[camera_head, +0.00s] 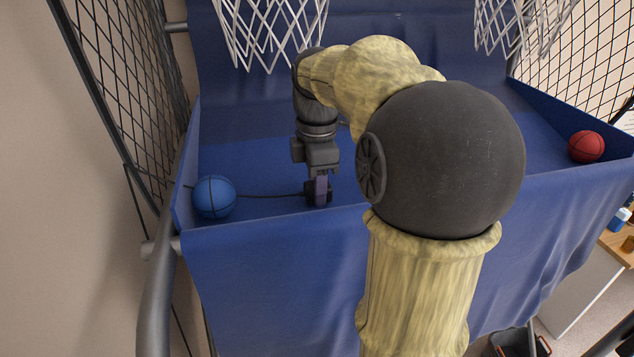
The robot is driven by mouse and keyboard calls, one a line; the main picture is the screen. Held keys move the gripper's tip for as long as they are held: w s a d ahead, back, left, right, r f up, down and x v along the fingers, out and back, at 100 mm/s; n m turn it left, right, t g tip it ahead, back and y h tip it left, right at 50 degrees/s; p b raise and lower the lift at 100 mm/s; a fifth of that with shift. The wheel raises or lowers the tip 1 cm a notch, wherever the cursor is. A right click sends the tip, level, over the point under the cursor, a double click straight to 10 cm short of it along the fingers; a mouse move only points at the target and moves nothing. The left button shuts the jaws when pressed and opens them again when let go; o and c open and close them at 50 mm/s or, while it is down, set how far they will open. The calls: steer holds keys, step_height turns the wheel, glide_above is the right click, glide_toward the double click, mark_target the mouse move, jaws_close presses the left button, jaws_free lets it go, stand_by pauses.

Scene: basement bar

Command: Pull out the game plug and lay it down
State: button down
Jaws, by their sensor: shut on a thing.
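My gripper (319,194) points down over the blue fabric ramp of the basketball game (260,150), near its front edge. It is shut on the game plug (309,195), a small dark piece mostly hidden by the fingers. A thin dark cable (265,196) runs left from the plug, almost straight, and passes behind the blue ball. The plug is at or just above the fabric; I cannot tell if it touches. No socket is visible in this view.
A blue ball (214,197) lies at the ramp's left front corner, and a red ball (586,146) at the right. White nets (268,30) hang above. Black side netting (130,75) and a grey metal frame (158,290) stand at left. The ramp between gripper and blue ball is clear except for the cable.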

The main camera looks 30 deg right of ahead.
steer(key=c, duration=0.9)
jaws_free()
steer(key=shift+o, duration=0.2)
step_height(320, 180, up, 17)
steer(key=shift+r, duration=0.2)
steer(key=shift+f, duration=0.1)
